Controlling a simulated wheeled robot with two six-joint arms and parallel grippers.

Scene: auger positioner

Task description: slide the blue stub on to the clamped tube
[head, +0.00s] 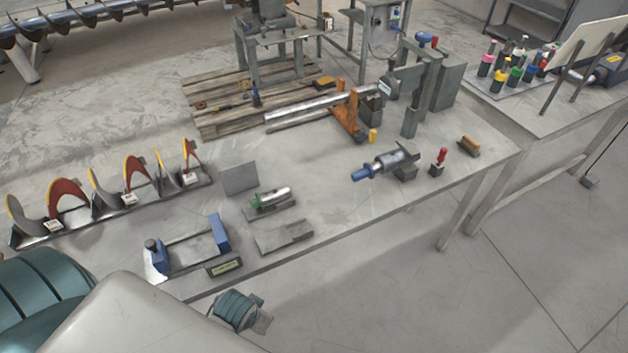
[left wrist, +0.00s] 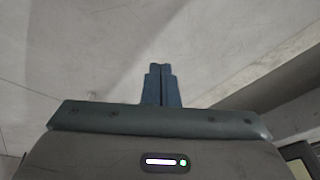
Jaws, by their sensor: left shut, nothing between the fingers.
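The blue stub (head: 378,166) is a short grey cylinder with a blue end. It lies tilted on a small grey rest near the table's front edge in the head view, blue end to the lower left. The clamped tube (head: 300,107) is a long silver tube towards the back of the table, with an orange clamp (head: 347,117) at its right part. In the left wrist view my left gripper (left wrist: 161,67) is shut and empty, with only pale floor or surface beyond it.
A green-ended stub (head: 269,198) lies in a grey cradle, with an empty cradle (head: 283,237) in front. A blue-ended frame (head: 187,245) stands at the front left. Several auger flights (head: 68,197) line the left. A red-topped piece (head: 438,162) stands right of the blue stub.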

